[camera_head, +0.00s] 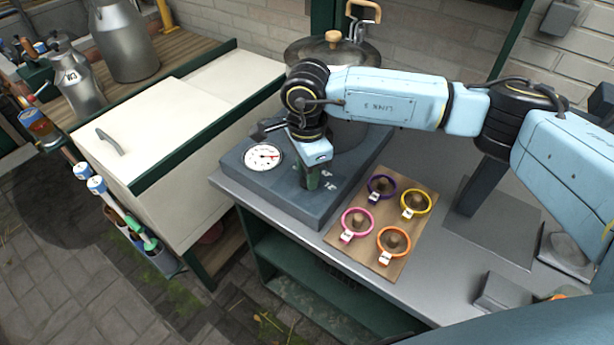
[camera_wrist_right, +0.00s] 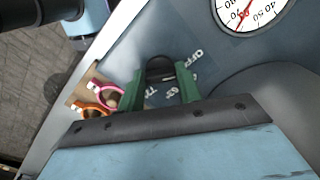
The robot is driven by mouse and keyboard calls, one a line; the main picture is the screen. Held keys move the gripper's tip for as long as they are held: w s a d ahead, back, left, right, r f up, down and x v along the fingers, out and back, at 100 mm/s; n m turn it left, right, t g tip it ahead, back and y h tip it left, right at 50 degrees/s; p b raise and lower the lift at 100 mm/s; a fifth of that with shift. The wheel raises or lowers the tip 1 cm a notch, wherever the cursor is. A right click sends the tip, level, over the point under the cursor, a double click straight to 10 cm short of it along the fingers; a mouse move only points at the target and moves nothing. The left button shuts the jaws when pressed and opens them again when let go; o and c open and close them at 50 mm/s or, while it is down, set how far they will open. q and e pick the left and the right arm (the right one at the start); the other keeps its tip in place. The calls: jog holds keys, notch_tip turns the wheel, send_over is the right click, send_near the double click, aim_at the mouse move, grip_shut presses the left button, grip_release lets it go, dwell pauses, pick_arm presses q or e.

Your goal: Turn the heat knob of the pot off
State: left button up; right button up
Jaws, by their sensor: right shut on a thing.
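The pot (camera_head: 300,50) stands at the back with a wooden lid handle, partly hidden behind my right arm. It sits on a dark grey base (camera_head: 262,190), whose top carries a round white dial (camera_head: 263,157) with a red needle. The dial also shows in the wrist view (camera_wrist_right: 250,12). My right gripper (camera_head: 312,182) points down onto the base, right of the dial. In the wrist view its green fingers (camera_wrist_right: 161,88) are shut on the dark heat knob (camera_wrist_right: 160,68). White lettering, partly readable as "OFF", lies around the knob. The knob's exact setting is hidden. My left gripper is not in view.
A wooden board (camera_head: 374,259) with purple, yellow, pink and orange rings lies right of the base on the grey bench (camera_head: 480,255). A cream chest (camera_head: 185,140) stands at the left, with metal churns (camera_head: 122,45) behind it. Free bench lies right of the board.

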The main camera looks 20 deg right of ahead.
jog(key=shift+n+b, duration=0.65)
jog(key=shift+n, duration=0.25)
jog(key=shift+r, duration=0.1)
jog(key=o, duration=1)
notch_tip(320, 180, up, 13)
jog(key=shift+r, duration=0.15)
